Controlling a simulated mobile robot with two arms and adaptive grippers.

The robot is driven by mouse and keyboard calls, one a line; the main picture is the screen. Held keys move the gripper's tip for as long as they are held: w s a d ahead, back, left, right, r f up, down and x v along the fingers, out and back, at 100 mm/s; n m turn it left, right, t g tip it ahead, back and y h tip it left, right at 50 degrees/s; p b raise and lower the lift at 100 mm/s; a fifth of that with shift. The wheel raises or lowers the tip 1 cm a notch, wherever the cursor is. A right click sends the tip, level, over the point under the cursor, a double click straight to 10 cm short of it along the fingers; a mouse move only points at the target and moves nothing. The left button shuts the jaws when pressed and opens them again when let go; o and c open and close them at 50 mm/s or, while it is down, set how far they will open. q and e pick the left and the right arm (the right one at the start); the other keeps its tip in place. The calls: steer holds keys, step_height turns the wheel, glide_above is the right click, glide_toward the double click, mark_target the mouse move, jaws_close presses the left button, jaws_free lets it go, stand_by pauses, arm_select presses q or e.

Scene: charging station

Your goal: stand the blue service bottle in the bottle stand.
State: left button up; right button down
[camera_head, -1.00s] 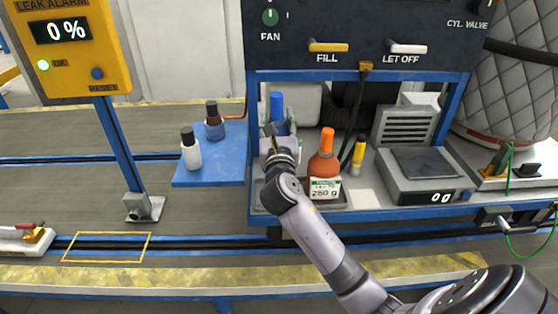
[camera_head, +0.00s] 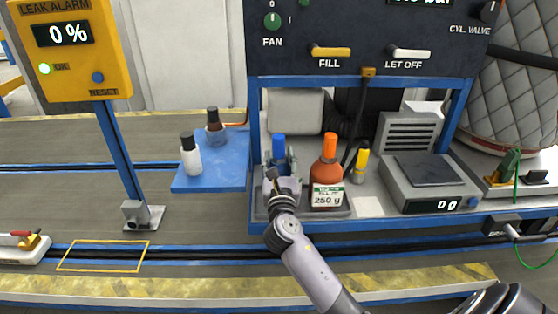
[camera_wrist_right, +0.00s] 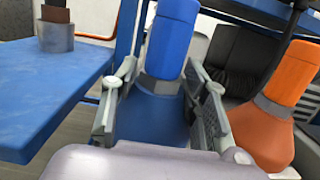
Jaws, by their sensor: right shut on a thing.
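The blue service bottle (camera_head: 279,148) has a blue cap and stands roughly upright at the left end of a grey tray (camera_head: 342,211) on the bench. My right gripper (camera_head: 280,170) is shut on it. In the right wrist view the bottle (camera_wrist_right: 170,45) sits between the two fingers, with a grey neck below the cap. Its base is hidden, so I cannot tell whether it rests on the tray or is just above it. I cannot tell for certain which part is the bottle stand. My left gripper is not in view.
An orange bottle (camera_head: 325,168) labelled 250 g stands close to the right. A yellow bottle (camera_head: 361,163) and a scale (camera_head: 428,183) are further right. A blue side shelf (camera_head: 212,176) holds a white bottle (camera_head: 191,155) and a dark-capped bottle (camera_head: 214,126). A control panel overhangs the bench.

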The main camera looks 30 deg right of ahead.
steer(key=c, duration=0.9)
jaws_free()
steer(key=shift+c, duration=0.2)
steer(key=shift+s+a, duration=0.1)
steer(key=b+v, duration=0.1)
steer(key=v, duration=1)
steer(key=shift+s+a, duration=0.15)
steer(key=shift+s, duration=0.25)
steer(key=shift+f, duration=0.15)
